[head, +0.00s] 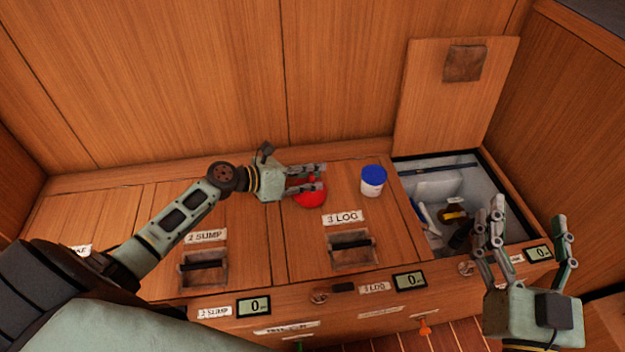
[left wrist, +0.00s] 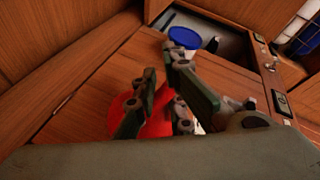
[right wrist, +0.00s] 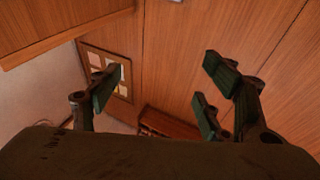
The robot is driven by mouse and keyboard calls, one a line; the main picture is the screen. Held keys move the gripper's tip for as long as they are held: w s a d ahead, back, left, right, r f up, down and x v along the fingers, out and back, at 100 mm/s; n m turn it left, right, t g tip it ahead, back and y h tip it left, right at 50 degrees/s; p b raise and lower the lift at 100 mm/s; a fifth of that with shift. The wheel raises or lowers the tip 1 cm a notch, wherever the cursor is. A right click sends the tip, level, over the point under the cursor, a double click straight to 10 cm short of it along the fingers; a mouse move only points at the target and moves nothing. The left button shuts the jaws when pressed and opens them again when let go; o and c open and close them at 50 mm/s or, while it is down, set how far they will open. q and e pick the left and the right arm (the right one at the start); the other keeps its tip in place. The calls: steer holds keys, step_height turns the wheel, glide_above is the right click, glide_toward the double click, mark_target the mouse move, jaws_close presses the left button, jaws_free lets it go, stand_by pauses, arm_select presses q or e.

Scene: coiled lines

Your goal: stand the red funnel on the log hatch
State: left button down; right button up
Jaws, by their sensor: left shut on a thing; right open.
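The red funnel (head: 311,197) is at the left side of the log hatch (head: 350,210), the panel labelled 3 LOG. My left gripper (head: 318,180) is shut on the funnel, and its fingers hide part of it. In the left wrist view the red funnel (left wrist: 155,122) shows between and behind the fingers. I cannot tell whether the funnel touches the hatch. My right gripper (head: 530,225) is open and empty, raised in front of the open compartment at the right.
A white tub with a blue lid (head: 373,181) stands on the log hatch's right side. The open compartment (head: 485,185) holds several items; its lid (head: 440,120) leans on the back wall. Displays (head: 410,281) line the front edge.

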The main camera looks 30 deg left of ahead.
arm_select(q)
steer(key=shift+s+f, duration=0.15)
steer(key=shift+f, duration=0.45)
arm_select(e)
steer(key=shift+s+r+t, duration=0.25)
steer(key=shift+r+t, duration=0.25)
steer(key=shift+r, duration=0.35)
arm_select(q)
steer(key=c, duration=2.1)
jaws_free()
steer(key=shift+s+f, duration=0.1)
steer(key=shift+f, duration=0.05)
steer(key=o, duration=0.5)
steer(key=shift+r, duration=0.2)
arm_select(e)
steer(key=shift+w, duration=0.1)
arm_select(q)
steer(key=shift+r, duration=0.1)
arm_select(e)
steer(key=shift+f, duration=0.1)
